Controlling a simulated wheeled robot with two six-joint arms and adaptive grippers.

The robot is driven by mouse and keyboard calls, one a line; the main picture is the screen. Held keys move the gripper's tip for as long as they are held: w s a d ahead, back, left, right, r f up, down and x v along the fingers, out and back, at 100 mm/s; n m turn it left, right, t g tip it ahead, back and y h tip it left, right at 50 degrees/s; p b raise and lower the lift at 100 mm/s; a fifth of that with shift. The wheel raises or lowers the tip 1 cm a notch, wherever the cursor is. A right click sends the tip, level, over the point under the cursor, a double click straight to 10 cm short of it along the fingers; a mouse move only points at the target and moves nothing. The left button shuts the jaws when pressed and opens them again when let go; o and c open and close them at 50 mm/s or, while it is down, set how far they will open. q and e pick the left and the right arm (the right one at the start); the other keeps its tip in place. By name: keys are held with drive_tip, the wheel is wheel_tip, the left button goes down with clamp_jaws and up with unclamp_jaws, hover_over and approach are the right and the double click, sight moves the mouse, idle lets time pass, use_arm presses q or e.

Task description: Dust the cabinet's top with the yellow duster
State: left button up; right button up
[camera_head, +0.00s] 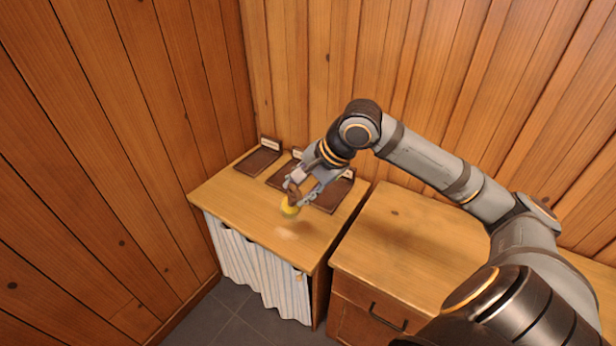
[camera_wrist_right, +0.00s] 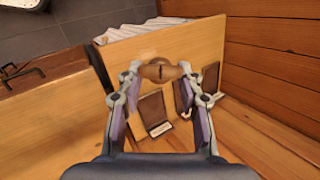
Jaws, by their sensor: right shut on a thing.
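The cabinet (camera_head: 235,210) stands in the left corner, with a light wooden top and a striped pale curtain across its front. My right gripper (camera_head: 298,193) is over the top, its fingers shut on the brown handle of the yellow duster (camera_head: 289,209). The duster's yellow part points down; I cannot tell whether it touches the wood. A pale patch (camera_head: 287,234) lies on the top just in front of it. In the right wrist view the brown handle (camera_wrist_right: 160,71) sits between the fingertips, and the yellow part is hidden. My left gripper is out of view.
Several dark flat trays with pale labels, such as the left one (camera_head: 257,161), line the back of the cabinet top. A drawer cabinet (camera_head: 400,235) with a bare top stands to the right across a narrow gap. Plank walls close the back and left.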

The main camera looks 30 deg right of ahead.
use_arm(q)
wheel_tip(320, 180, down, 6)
drive_tip(key=b, duration=0.6)
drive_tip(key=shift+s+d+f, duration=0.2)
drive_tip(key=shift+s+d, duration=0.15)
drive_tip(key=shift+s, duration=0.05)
use_arm(e)
drive_tip(key=f+m, duration=0.1)
drive_tip(key=w+d+f+m+h, duration=0.1)
drive_tip(key=d+f, duration=0.1)
drive_tip(key=shift+w+d+f+m+t, duration=0.1)
drive_tip(key=shift+w+d+m+t, duration=0.2)
drive_tip(key=shift+m, duration=0.1)
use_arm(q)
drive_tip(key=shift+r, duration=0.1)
use_arm(e)
drive_tip(key=shift+a, duration=0.1)
